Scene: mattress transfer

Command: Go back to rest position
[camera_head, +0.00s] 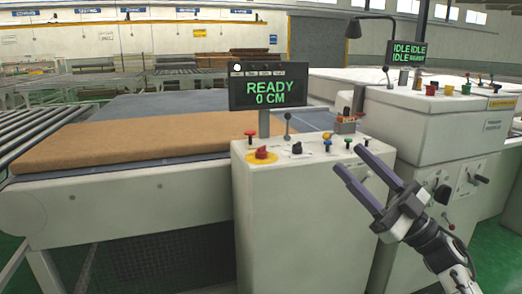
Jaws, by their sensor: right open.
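My right gripper (357,168) is open and empty, with its two long dark fingers spread and pointing up and left. It is in front of the right side of the white control console (290,215), close to its top edge; I cannot tell whether it touches. My left gripper is not in view. The console's display (270,87) reads "READY 0 CM". A brown mattress slab (140,132) lies flat on the conveyor bed left of the console.
The console top carries a red emergency button on a yellow base (262,154), a lever (287,128) and several coloured buttons. A second machine (430,115) with an "IDLE" display (406,53) stands at the right. A roller conveyor (35,128) is at the left.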

